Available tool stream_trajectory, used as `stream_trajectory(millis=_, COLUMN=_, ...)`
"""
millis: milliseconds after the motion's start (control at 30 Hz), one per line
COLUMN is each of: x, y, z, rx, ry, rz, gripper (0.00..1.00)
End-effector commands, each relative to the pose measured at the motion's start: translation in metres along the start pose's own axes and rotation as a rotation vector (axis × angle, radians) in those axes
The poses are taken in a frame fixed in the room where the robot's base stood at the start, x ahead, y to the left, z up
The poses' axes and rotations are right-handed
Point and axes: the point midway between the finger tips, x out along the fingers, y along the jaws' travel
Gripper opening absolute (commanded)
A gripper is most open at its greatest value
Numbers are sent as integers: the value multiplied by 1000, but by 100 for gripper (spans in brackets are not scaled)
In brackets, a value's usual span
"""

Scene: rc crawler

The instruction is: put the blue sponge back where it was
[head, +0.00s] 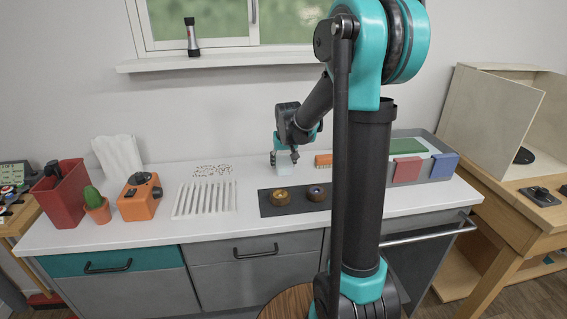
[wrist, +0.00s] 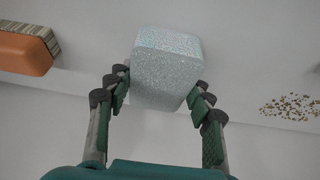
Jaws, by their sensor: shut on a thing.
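My gripper (head: 284,154) is over the back of the white counter, left of an orange brush. In the wrist view its two fingers (wrist: 165,88) are shut on opposite sides of a pale blue-white speckled block (wrist: 165,62), which looks like a sponge. The block also shows in the head view (head: 285,163), hanging below the fingers; whether it touches the counter is unclear. A deeper blue, flat piece (head: 444,166) is at the front right edge of a grey tray (head: 427,136), beside a red one (head: 407,170). A green piece (head: 408,146) lies in the tray.
The orange brush (head: 323,160) is close to the gripper and shows in the wrist view (wrist: 25,52). Small crumbs (head: 212,169) lie left, behind a white slatted rack (head: 205,198). A dark mat (head: 268,203) with two round items is in front. My arm hides part of the counter.

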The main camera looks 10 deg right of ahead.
Motion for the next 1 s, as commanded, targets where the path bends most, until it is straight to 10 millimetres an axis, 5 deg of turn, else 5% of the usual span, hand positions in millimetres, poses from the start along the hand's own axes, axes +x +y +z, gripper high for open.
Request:
stream_trajectory(millis=300, x=2, y=0, z=1, rx=0, ry=0, rz=0, gripper=25)
stream_trajectory(millis=333, x=2, y=0, z=1, rx=0, ry=0, rz=0, gripper=54)
stream_trajectory(millis=500, x=2, y=0, z=1, rx=0, ry=0, rz=0, gripper=73)
stream_trajectory(millis=833, x=0, y=0, z=0, rx=0, ry=0, rz=0, gripper=73)
stream_trajectory(millis=1000, x=-16, y=0, z=0, rx=0, ry=0, rz=0, gripper=73)
